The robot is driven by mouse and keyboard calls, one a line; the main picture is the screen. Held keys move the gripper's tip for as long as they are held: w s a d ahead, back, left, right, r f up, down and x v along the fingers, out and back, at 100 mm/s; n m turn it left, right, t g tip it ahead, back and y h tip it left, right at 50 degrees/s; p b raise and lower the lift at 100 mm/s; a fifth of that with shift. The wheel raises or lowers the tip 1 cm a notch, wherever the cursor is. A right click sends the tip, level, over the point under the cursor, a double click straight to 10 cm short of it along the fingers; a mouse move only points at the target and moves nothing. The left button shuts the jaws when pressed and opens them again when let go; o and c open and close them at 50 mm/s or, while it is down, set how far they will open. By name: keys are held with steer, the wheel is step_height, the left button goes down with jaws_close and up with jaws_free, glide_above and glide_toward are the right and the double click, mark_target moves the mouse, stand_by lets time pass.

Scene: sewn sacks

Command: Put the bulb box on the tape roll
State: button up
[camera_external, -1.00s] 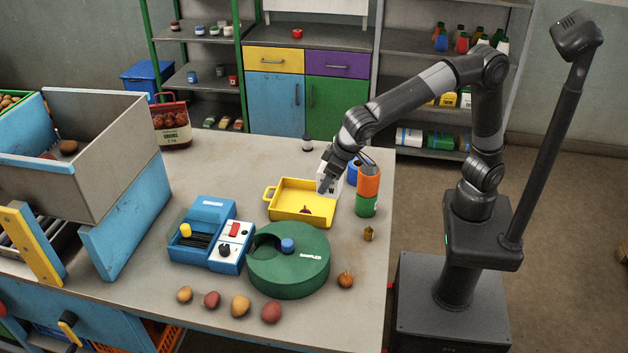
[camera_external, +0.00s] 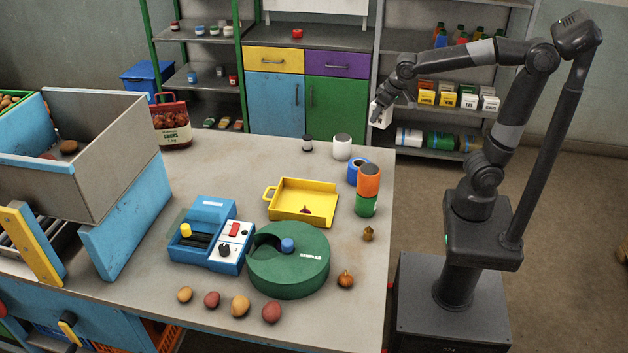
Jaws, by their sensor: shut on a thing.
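My gripper (camera_external: 382,108) is raised beyond the table's back right corner. It is shut on a small white box (camera_external: 379,116), which looks like the bulb box; the fingers and arm hide part of it. A blue roll with a dark hole (camera_external: 357,163), which looks like the tape roll, stands on the table's right side, below the gripper in the picture and partly hidden by an orange can (camera_external: 369,178). The box is clear of the table and apart from the roll.
A yellow tray (camera_external: 282,190) and a green round sampler (camera_external: 290,272) are nearer. The back middle of the table is clear.

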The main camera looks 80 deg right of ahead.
steer(key=w+a+f, duration=0.2)
steer(key=a, duration=0.1)
steer(key=w+a+f, duration=0.1)
steer(key=a+f, duration=0.1)
steer(key=a, duration=0.1)
steer(key=w+a+f, duration=0.2)
steer(key=a+f, duration=0.1)
steer(key=shift+w+a, duration=0.3)
steer(key=shift+a, duration=0.05)
steer(key=shift+f, duration=1.9)
steer(key=shift+f, duration=0.1)
steer(key=o, duration=1)
steer(key=v, duration=1.1)
steer(key=s+n, duration=0.1)
steer(key=s, duration=0.4)
steer(key=s+d+n+t+y, duration=0.1)
steer(key=s+n, duration=0.1)
steer(key=s, duration=0.3)
steer(key=s+d+n, duration=0.1)
steer(key=s, duration=0.4)
steer(key=shift+s+d+f+n+y, duration=0.1)
steer(key=shift+s+d+n+y, duration=0.1)
steer(key=shift+s+n+y, duration=0.15)
